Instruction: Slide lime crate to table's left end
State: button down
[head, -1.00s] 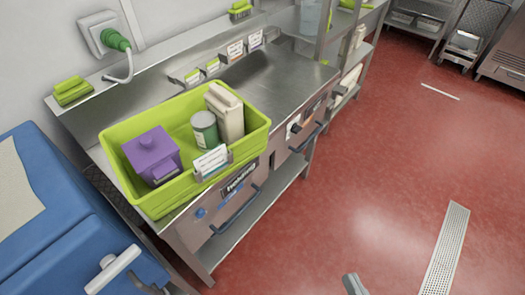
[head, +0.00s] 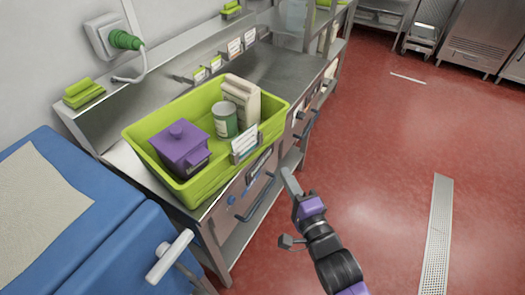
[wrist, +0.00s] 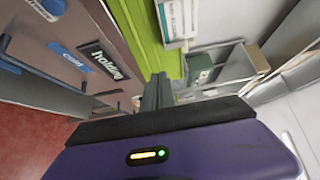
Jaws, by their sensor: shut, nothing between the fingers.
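The lime crate (head: 200,187) sits upright on the left part of the steel table (head: 290,72). It holds a purple lidded pot (head: 180,150), a green tin (head: 225,120) and a cream carton (head: 241,100). A white card is clipped to its front wall. My gripper (head: 287,172) is shut and empty, in front of the table's front face, to the right of and lower than the crate. In the wrist view, the fingers (wrist: 157,88) point toward the crate's green wall (wrist: 146,35); I cannot tell whether they touch it.
A blue cabinet (head: 110,245) with a white handle stands at the table's left end. Drawer handles stick out from the table's front. A plugged-in cable hangs above the back ledge, where a green brush (head: 84,92) lies.

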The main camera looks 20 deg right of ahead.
aim_at(251, 148)
jog(key=w+a, duration=0.2)
jog(key=w, duration=0.8)
jog(key=shift+w+b, duration=0.4)
jog(key=shift+a, duration=0.1)
jog(key=b, duration=0.1)
jog(key=w+a+b, duration=0.1)
jog(key=shift+w+a+f+b, duration=0.2)
jog(key=shift+w+b, duration=0.05)
jog(key=shift+b, duration=0.15)
jog(key=shift+w+a+r+b, duration=0.2)
jog(key=shift+w+a+b, duration=0.15)
jog(key=shift+w+a, duration=0.15)
